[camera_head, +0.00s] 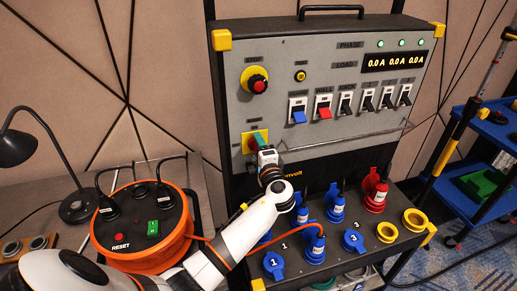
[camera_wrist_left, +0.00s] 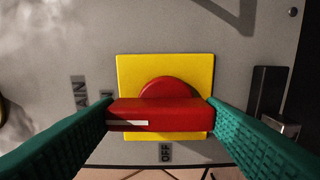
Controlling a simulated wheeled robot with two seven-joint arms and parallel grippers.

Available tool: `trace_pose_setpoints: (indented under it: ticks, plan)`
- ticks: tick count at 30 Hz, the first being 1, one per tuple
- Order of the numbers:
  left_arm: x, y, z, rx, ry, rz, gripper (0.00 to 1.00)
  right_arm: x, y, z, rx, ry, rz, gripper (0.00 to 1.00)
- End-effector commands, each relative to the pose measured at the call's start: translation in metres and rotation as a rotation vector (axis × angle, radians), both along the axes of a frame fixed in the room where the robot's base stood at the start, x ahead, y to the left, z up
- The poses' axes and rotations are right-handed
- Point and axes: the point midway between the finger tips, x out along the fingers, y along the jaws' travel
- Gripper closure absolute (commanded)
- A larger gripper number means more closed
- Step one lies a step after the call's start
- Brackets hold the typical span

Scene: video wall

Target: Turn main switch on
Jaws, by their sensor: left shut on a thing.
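The main switch is a red rotary handle (camera_wrist_left: 160,115) on a square yellow plate (camera_wrist_left: 195,75), seen close up in the left wrist view. Its bar lies level across that view, with a white line near its left end. An OFF label (camera_wrist_left: 165,153) is below the plate and a partly covered MAIN label (camera_wrist_left: 80,95) is to its left. My left gripper (camera_wrist_left: 160,108) is shut on the bar, one green finger at each end. In the head view the yellow plate (camera_head: 246,147) is at the panel's lower left, and my left gripper (camera_head: 259,142) hides most of the handle.
The grey panel (camera_head: 340,75) carries a stop button (camera_head: 257,85), several rocker switches and a display (camera_head: 396,62) reading 0.0 A. Blue and red plugs (camera_head: 374,190) stand below. An orange cable reel (camera_head: 140,225) is at left, a blue cart (camera_head: 480,160) at right.

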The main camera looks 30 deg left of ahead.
Motion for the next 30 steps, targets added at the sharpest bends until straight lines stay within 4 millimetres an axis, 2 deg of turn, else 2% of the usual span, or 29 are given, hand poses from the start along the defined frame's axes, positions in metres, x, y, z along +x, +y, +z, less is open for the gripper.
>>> trace_pose_setpoints:
  ticks: [7, 8, 12, 23, 30]
  plan:
    - [0.0, -0.001, -0.001, 0.002, 0.004, -0.002, 0.59, 0.0, 0.0, 0.0, 0.0, 0.0, 0.0, 0.34]
    - [0.0, -0.001, -0.001, 0.002, 0.004, -0.002, 0.35, 0.0, 0.0, 0.0, 0.0, 0.0, 0.0, 0.34]
    - [0.0, -0.001, -0.001, 0.002, 0.004, -0.002, 0.15, 0.0, 0.0, 0.0, 0.0, 0.0, 0.0, 0.34]
    - [-0.004, -0.005, -0.002, 0.0, 0.001, -0.002, 0.15, 0.0, -0.002, -0.002, -0.002, 0.001, 0.001, 0.34]
    - [-0.032, -0.038, -0.004, -0.003, 0.001, -0.003, 0.15, 0.0, -0.002, -0.014, -0.002, 0.001, 0.001, 0.34]
